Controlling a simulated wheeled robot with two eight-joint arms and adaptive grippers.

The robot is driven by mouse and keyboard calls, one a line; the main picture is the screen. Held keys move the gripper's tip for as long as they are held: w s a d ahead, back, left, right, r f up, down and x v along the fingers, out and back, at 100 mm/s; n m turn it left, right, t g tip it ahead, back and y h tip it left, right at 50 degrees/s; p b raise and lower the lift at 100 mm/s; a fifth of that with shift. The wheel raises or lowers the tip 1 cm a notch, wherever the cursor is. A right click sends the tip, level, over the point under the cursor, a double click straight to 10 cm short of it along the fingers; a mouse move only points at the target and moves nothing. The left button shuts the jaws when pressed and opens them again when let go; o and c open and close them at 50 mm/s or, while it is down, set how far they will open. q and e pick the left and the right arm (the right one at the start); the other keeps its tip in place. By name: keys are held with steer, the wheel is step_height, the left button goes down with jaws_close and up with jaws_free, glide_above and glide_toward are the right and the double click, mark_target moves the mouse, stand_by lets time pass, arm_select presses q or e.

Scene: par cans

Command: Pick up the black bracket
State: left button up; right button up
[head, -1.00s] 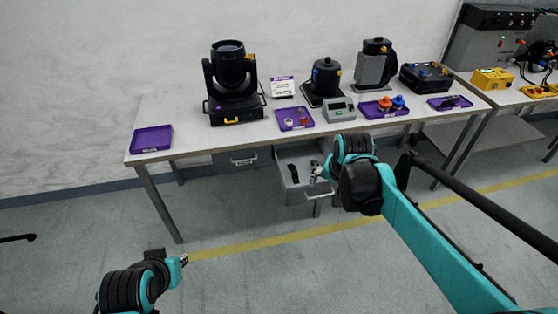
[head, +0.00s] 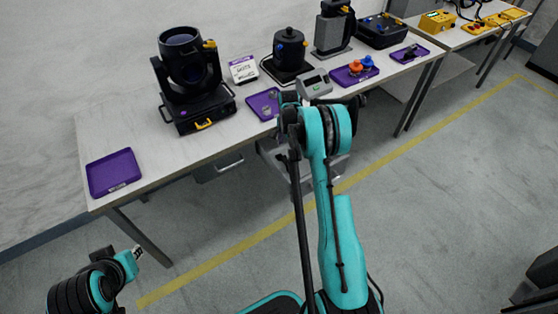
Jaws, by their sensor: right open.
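I cannot pick out the black bracket for certain. A small dark piece (head: 411,52) lies in the far right purple tray, too small to identify. The open grey drawer (head: 268,152) under the table is mostly hidden behind my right arm, and its inside does not show. My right gripper (head: 289,98) is at the table's front edge, beside the middle purple tray (head: 262,104). It is open, partly hidden by its own wrist, with nothing seen in it. My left gripper (head: 137,252) is low at the left, away from the table; its jaws are too small to read.
A black moving-head light (head: 187,75) stands on the table (head: 150,132). An empty purple tray (head: 113,173) is at the left end. A grey meter (head: 314,83) and a tray with orange and blue parts (head: 343,76) are near my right wrist.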

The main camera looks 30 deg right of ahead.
mark_target(286, 163)
step_height(286, 163, down, 2)
steer(key=shift+s+d+b, duration=0.1)
steer(key=shift+b, duration=0.25)
steer(key=f+b, duration=0.1)
steer(key=f, duration=0.1)
steer(key=f+b, duration=0.1)
steer(key=f, duration=0.2)
steer(key=shift+d, duration=0.2)
steer(key=shift+r, duration=0.15)
steer(key=c, duration=1.4)
